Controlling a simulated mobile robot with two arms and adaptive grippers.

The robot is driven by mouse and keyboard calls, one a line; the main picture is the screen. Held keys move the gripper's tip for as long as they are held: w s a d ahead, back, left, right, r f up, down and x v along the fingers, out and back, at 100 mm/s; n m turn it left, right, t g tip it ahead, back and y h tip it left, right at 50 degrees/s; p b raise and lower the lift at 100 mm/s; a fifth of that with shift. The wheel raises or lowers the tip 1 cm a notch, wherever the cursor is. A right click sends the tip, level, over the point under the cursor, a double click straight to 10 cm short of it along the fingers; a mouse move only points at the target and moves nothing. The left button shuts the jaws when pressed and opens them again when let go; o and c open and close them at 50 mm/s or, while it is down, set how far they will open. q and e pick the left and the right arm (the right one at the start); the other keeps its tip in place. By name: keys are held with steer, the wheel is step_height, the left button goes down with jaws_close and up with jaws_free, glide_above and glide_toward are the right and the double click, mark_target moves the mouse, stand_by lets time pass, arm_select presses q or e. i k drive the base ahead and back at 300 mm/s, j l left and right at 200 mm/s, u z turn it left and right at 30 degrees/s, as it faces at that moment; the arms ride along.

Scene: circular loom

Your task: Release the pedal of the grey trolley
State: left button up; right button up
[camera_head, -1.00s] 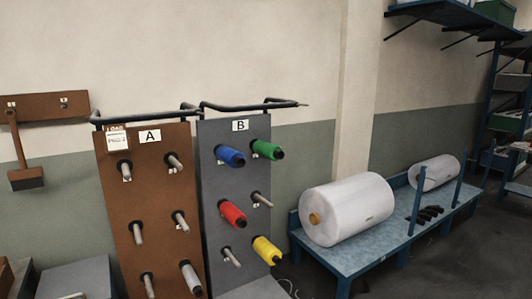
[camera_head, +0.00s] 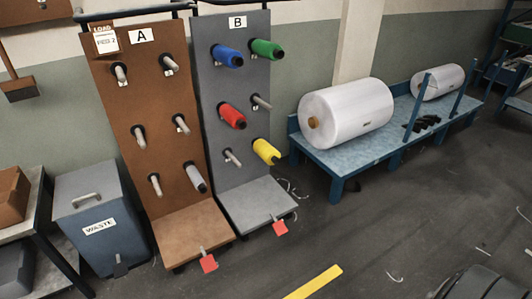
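The grey trolley (camera_head: 239,160) marked B stands against the wall, right beside the brown trolley (camera_head: 146,100) marked A. It carries blue (camera_head: 227,56), green (camera_head: 266,49), red (camera_head: 232,116) and yellow (camera_head: 266,151) bobbins; other pegs on it are bare. Its red pedal (camera_head: 280,228) sticks out low at the front of its base, just above the floor. A similar red pedal (camera_head: 209,264) sits at the front of the brown trolley. Neither of my grippers is in view, and nothing touches the grey trolley's pedal.
A waste bin (camera_head: 98,210) and a table with boxes stand left of the trolleys. A blue bench (camera_head: 350,160) with large white rolls is on the right. Dark floor with a yellow stripe (camera_head: 313,282) lies open in front. A dark rounded shape (camera_head: 475,284) shows at bottom right.

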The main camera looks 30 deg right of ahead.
mark_target(278, 227)
steer(key=z, duration=1.15)
steer(key=i+j+z, duration=0.2)
steer(key=i, duration=0.35)
steer(key=i+z, duration=0.2)
steer(key=i, duration=0.3)
steer(key=i+j+z, duration=0.2)
steer(key=i, duration=0.3)
steer(key=j, duration=0.1)
